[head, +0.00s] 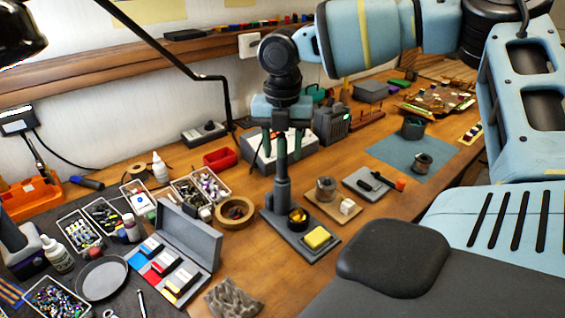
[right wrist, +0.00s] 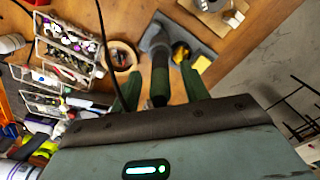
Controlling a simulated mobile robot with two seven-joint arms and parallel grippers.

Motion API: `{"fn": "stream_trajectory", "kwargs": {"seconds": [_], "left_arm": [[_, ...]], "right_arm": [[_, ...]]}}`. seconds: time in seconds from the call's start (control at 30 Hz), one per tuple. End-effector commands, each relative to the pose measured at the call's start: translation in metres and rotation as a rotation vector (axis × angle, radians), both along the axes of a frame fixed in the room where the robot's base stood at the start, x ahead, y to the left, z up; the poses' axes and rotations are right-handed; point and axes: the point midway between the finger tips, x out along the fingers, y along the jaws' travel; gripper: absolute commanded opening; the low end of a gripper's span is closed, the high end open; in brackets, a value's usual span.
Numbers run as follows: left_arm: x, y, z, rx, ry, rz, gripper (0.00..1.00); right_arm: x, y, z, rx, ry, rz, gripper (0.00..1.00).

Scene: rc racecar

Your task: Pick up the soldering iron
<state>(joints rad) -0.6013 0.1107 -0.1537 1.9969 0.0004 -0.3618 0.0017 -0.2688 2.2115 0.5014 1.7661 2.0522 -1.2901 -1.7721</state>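The soldering iron's dark handle (right wrist: 159,86) stands up out of a grey stand (head: 282,193), seen in the right wrist view. A yellow sponge (head: 317,237) sits on the stand's base. My right gripper (head: 288,152) points down over the stand. In the right wrist view its two green fingers (right wrist: 160,90) are apart, one on each side of the handle, with visible gaps. In the head view the gripper mostly hides the handle. My left gripper is not in view.
A tape roll (head: 235,212) lies left of the stand, near white trays (head: 202,190) of small parts and an open grey case (head: 190,240). A solder spool (head: 326,188) stands to the right. A blue mat (head: 400,155) lies behind. A black cord (right wrist: 104,40) runs close to the left finger.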

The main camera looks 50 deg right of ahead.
Motion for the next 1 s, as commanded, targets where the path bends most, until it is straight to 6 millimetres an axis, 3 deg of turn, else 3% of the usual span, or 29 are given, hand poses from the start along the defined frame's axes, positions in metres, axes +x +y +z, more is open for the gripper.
{"fn": "stream_trajectory", "kwargs": {"seconds": [0.03,0.33,0.73,1.0], "left_arm": [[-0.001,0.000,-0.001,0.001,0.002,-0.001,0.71],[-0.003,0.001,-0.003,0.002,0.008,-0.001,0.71],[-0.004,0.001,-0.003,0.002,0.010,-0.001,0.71],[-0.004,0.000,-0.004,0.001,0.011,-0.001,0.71]], "right_arm": [[0.000,0.000,0.000,0.000,0.000,0.000,0.38],[0.000,0.000,0.001,-0.001,-0.001,0.000,0.00],[0.001,0.000,0.008,0.000,-0.003,-0.001,0.00],[0.001,0.000,0.044,0.000,-0.004,-0.001,0.00]]}}
